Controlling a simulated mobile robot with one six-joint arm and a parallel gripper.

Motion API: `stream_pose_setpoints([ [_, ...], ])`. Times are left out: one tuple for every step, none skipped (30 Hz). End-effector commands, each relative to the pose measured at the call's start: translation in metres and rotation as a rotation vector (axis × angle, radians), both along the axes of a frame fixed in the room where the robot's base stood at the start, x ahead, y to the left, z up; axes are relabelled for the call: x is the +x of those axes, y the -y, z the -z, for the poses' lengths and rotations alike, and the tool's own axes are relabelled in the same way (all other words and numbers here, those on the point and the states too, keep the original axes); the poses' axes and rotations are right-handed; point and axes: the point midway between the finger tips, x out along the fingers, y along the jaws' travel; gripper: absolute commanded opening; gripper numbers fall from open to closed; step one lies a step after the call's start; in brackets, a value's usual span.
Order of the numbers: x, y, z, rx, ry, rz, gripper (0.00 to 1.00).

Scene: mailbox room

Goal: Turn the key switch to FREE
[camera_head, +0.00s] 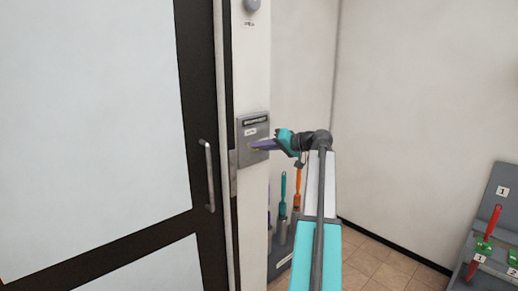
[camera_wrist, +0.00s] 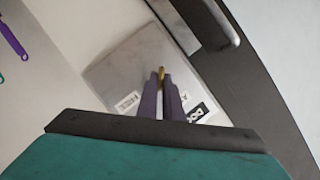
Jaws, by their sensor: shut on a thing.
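The key switch is a grey metal plate (camera_head: 255,127) on the white post right of the door, with a dark label strip along its top. My gripper (camera_head: 257,146) reaches the lower part of the plate from the right. In the wrist view its purple fingers (camera_wrist: 161,88) are shut on a small brass-coloured key (camera_wrist: 161,75) at the plate. The fingers hide most of the key, and I cannot read its turned position.
A dark-framed door (camera_head: 185,120) with a vertical handle (camera_head: 208,175) stands left of the switch. A grey round fixture (camera_head: 252,5) is above it. Teal- and orange-handled tools (camera_head: 297,188) stand below my arm. A grey rack (camera_head: 480,225) with numbered labels is at the right.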

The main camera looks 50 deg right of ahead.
Motion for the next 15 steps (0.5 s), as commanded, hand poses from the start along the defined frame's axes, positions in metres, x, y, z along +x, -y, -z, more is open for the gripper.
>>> stream_pose_setpoints([
  [0.0001,0.0019,0.0015,0.045,0.003,0.000,0.00],
  [0.0000,0.0022,0.0017,0.072,0.005,0.001,0.00],
  [0.0000,0.0025,0.0017,0.110,0.008,0.001,0.00],
  [-0.0002,0.0028,0.0020,0.139,0.010,0.002,0.00],
  [-0.0002,0.0028,0.0021,0.167,0.012,0.001,0.00],
  [-0.0002,0.0030,0.0028,0.205,0.015,0.001,0.00],
  [-0.0003,0.0030,0.0032,0.234,0.017,0.001,0.00],
  [-0.0002,0.0031,0.0036,0.263,0.019,0.001,0.00],
  [-0.0002,0.0033,0.0041,0.301,0.021,0.000,0.00],
  [-0.0003,0.0031,0.0041,0.328,0.024,0.001,0.00],
  [-0.0002,0.0033,0.0044,0.357,0.024,0.001,0.00],
  [-0.0002,0.0033,0.0044,0.395,0.029,0.001,0.00],
  [-0.0002,0.0033,0.0049,0.422,0.031,0.001,0.00],
  [-0.0002,0.0034,0.0053,0.450,0.032,0.001,0.00],
  [-0.0002,0.0035,0.0058,0.487,0.035,0.001,0.00],
])
